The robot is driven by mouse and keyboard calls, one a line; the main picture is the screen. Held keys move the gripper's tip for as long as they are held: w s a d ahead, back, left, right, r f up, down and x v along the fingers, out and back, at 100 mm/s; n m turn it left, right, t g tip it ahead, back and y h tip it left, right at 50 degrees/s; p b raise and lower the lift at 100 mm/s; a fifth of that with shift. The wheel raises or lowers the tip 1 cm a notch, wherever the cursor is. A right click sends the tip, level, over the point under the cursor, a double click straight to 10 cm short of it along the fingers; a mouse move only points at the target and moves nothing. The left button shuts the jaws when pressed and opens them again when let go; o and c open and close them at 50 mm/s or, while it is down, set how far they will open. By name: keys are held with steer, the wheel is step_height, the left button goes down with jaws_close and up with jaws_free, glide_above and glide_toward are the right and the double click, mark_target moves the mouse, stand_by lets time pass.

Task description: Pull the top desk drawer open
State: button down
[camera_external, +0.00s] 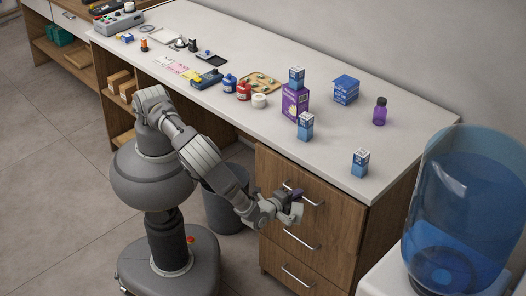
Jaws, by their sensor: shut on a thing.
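The top desk drawer (335,194) has a brown wooden front under the white counter, at the right end of the desk. It looks flush with the cabinet. Its silver bar handle (316,203) runs across the front, and part of it is hidden behind my gripper. My gripper (294,203) is at the left part of this handle and is shut on it. The fingertips are small in view, so the exact grip is hard to make out.
Two lower drawers with silver handles (300,240) sit below. A grey bin (226,205) stands left of the drawers. Blue boxes (305,127) and bottles stand on the counter (337,160). A blue water jug (460,215) is at right. Floor at left is clear.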

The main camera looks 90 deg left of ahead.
steer(key=f+b+v, duration=0.1)
steer(key=f+v, duration=0.2)
steer(key=v, duration=1.3)
steer(key=s+d+f+b+v, duration=0.1)
steer(key=f+b+v, duration=0.1)
steer(key=v, duration=1.4)
steer(key=shift+f, duration=1)
steer(key=shift+s, duration=0.15)
steer(key=c, duration=1.2)
jaws_free()
steer(key=shift+d+r, duration=0.1)
steer(key=p+v, duration=0.1)
steer(key=v, duration=0.6)
steer(key=shift+s+d+p, duration=0.2)
steer(key=shift+s+p, duration=0.05)
steer(key=shift+p, duration=0.15)
steer(key=shift+w, duration=0.1)
